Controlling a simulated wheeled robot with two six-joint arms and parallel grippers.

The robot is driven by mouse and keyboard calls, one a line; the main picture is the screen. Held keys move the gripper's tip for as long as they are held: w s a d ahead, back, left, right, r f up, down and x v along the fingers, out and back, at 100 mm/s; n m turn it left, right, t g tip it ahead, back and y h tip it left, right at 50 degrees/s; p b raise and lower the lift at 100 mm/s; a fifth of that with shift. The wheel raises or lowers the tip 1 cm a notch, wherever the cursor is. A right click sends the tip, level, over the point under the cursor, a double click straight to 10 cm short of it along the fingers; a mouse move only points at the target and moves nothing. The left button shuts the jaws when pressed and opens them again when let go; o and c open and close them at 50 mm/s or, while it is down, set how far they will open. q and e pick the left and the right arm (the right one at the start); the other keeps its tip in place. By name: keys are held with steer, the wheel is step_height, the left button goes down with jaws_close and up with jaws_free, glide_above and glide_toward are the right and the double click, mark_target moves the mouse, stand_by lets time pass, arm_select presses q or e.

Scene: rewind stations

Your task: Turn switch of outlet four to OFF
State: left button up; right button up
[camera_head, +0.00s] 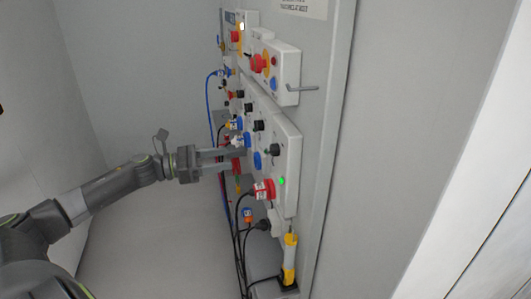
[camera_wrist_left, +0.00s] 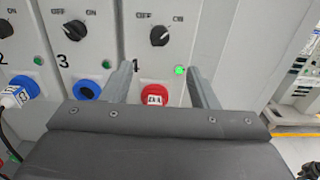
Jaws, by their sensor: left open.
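The switch of outlet four is a black rotary knob (camera_wrist_left: 159,36) on a grey panel, with OFF printed at its upper left and ON at its upper right. Its pointer appears to lean toward ON. A lit green lamp (camera_wrist_left: 180,70) and a red plug or socket (camera_wrist_left: 154,95) are below it. In the head view the knob (camera_head: 273,150) sits near the panel's right end. My left gripper (camera_head: 238,158) is open and empty, facing the panel. In the wrist view its fingers (camera_wrist_left: 161,66) are spread below the knob, apart from it. The label four is partly hidden by a finger.
Outlet three's knob (camera_wrist_left: 75,30) and blue socket (camera_wrist_left: 87,88) are just left. An upper box with a red knob (camera_head: 258,63) and a protruding metal handle (camera_head: 304,89) are above. Cables (camera_head: 240,240) hang below the panel. A yellow-white device (camera_head: 289,258) stands below right.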

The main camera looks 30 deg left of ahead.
mark_target(268, 151)
arm_select(q)
steer(key=p+x, duration=0.3)
steer(key=x, duration=0.8)
steer(key=shift+a+r+p, duration=0.1)
steer(key=shift+r+p, duration=0.05)
steer(key=shift+p, duration=0.15)
steer(key=shift+x, duration=0.85)
steer(key=c, duration=1)
